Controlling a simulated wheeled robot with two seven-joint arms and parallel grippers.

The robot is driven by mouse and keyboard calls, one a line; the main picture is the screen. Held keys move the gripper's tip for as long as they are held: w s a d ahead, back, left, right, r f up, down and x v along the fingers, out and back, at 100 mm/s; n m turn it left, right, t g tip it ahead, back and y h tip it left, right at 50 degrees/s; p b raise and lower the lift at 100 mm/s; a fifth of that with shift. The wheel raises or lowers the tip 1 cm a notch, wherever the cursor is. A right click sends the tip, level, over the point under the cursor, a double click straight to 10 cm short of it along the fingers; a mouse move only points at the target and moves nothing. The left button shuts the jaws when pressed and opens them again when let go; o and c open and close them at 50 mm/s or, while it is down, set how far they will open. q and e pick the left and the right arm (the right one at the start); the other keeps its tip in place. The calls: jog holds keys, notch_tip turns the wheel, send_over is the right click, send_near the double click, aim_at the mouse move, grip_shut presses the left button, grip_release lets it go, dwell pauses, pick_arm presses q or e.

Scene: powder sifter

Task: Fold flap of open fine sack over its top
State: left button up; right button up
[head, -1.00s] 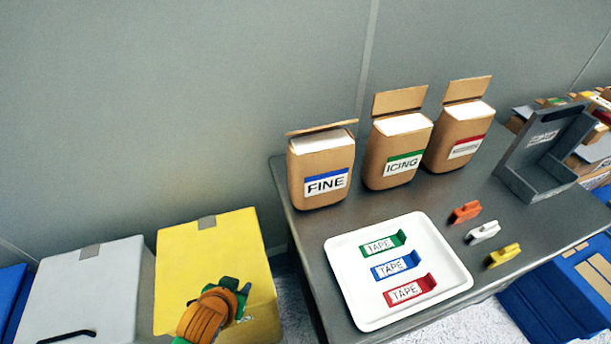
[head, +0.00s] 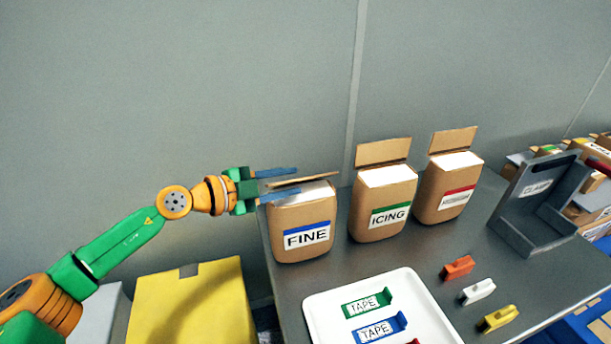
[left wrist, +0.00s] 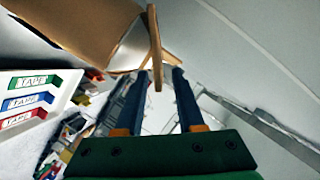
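The fine sack (head: 301,232) is a brown sack with a blue-striped FINE label, upright at the table's left back. The flap's left part passes between the fingers, with a gap visible. In the left wrist view, the flap (left wrist: 154,40) shows as a thin tan strip between the fingertips (left wrist: 160,72), nearer the left one. My right gripper is out of view.
The icing sack (head: 383,206) and a red-labelled sack (head: 447,190) stand to the right with flaps up. A white tray (head: 322,309) holds tape pieces in front. Several small clamps and a grey clamp holder (head: 530,205) are at right. A yellow box (head: 190,305) is at lower left.

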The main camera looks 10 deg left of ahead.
aim_at(299, 180)
pick_arm(q)
jog(key=x, duration=0.3)
jog(key=shift+w+f, duration=0.1)
jog(key=shift+w+d, duration=0.1)
jog(key=shift+d, duration=0.1)
jog(key=shift+a, duration=0.15)
grip_shut()
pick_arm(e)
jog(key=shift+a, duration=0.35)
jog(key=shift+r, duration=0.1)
